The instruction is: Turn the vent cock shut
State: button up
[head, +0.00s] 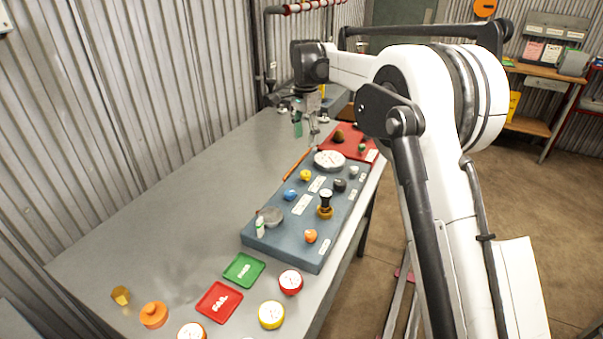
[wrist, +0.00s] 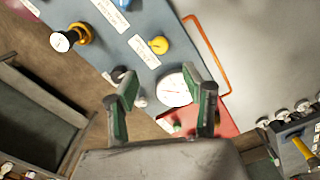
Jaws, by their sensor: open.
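The blue-grey panel (head: 285,245) lies on the bench and carries several small fittings and white labels too small to read, so I cannot tell which is the vent cock. Fittings include a yellow knob (head: 305,175), a blue knob (head: 290,195), a black knob (head: 340,185), an orange knob (head: 311,236) and a brass fitting with a dial (head: 325,209). My gripper (head: 306,133) is open and empty above the panel's far end. In the wrist view, my gripper (wrist: 163,88) has the white dial (wrist: 172,92) beyond its fingers, with the yellow knob (wrist: 158,45) ahead of them.
A red mat (head: 371,134) with small parts lies at the panel's far end. Green (head: 244,269) and red (head: 219,302) trays and loose dials lie at the near end. A corrugated wall (head: 150,90) stands left. The bench left of the panel is mostly clear.

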aim_at(305, 173)
notch_tip(305, 173, down, 14)
jog(key=shift+r, duration=0.25)
jog(key=shift+c, duration=0.3)
jog(key=c, duration=1.1)
